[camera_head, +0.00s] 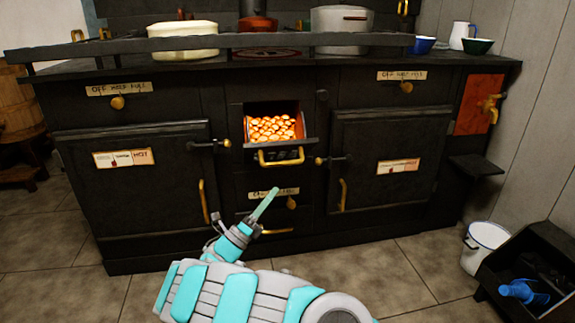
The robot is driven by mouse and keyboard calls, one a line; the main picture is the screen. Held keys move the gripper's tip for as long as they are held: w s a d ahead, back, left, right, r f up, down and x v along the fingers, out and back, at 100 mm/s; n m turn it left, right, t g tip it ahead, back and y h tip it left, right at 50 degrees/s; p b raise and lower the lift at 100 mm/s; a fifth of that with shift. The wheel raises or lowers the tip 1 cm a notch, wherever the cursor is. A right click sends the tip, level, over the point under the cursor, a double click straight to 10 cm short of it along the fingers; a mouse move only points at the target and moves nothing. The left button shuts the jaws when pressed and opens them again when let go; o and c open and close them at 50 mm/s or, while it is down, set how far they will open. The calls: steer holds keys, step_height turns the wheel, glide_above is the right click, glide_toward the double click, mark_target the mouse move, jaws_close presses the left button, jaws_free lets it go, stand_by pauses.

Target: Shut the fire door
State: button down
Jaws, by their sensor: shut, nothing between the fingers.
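The black range (225,180) fills the middle of the head view. Its firebox opening (273,124) shows glowing orange coals. The fire door (282,146) is folded down below the opening, with its brass handle (281,162) at the front. My gripper (270,199) is shut and empty. It points up and to the right, below the fire door handle in the picture and in front of the lower drawer fronts. It appears apart from the handle, though the depth gap is hard to tell.
Brass handles and knobs stand out near the firebox, including a left latch (213,144) and a right latch (331,160). A cream pot (183,42) and a grey pot (341,25) sit on top. A white bucket (483,248) and a black coal box (530,268) stand on the floor at right.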

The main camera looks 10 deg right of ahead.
mark_target(292, 161)
steer(key=x, duration=0.7)
steer(key=a+b+x, duration=0.1)
steer(key=x, duration=0.3)
steer(key=shift+w+d+r, duration=0.25)
steer(key=shift+w+r, duration=0.25)
steer(key=shift+r, duration=0.1)
steer(key=shift+w+r, duration=0.5)
steer(key=shift+r, duration=0.15)
